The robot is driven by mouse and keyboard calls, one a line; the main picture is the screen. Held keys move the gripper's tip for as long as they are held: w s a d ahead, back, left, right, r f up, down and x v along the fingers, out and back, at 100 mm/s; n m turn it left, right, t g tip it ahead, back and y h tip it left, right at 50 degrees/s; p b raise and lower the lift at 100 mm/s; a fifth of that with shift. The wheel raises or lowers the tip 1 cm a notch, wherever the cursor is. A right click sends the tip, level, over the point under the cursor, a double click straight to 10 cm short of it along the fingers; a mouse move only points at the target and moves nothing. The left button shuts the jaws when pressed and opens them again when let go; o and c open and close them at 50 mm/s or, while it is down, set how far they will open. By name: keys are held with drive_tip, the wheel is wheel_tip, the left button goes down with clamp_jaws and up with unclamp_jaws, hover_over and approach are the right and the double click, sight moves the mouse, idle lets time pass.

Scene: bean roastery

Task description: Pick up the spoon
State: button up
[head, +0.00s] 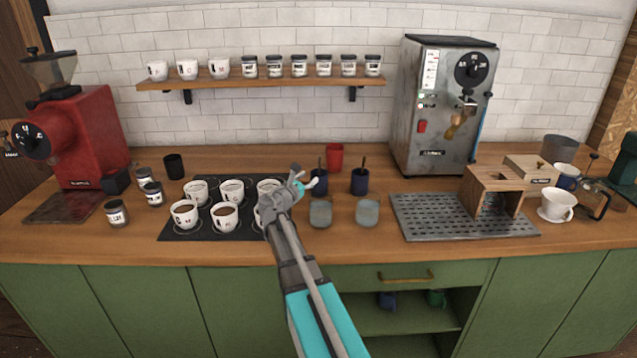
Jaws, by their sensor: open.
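Two dark blue cups stand on the wooden counter right of my gripper: a left one (320,184) and a right one (359,183). A thin dark handle, likely a spoon (363,162), rises from the right cup. A similar thin handle (320,163) rises from the left cup. The lower ends of both are hidden inside the cups. My gripper (303,181) is open, just left of the left cup and seemingly above the counter. Its fingers are small here, and I cannot tell whether they touch that cup.
A black mat (172,231) with several filled white cups lies left, partly behind my arm. Two grey-green vessels (320,214) (367,213) stand in front of the blue cups. A red cup (334,157) stands behind.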

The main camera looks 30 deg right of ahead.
sight(319, 172)
drive_tip(key=shift+x, duration=1.05)
drive_tip(key=shift+w, duration=0.1)
drive_tip(key=shift+f+b+x, duration=0.15)
drive_tip(key=shift+b+x, duration=0.05)
drive_tip(key=shift+x, duration=1.05)
drive_tip(key=shift+f+b+x, duration=0.15)
drive_tip(key=shift+f+x, duration=0.05)
drive_tip(key=shift+x, duration=1.1)
clamp_jaws()
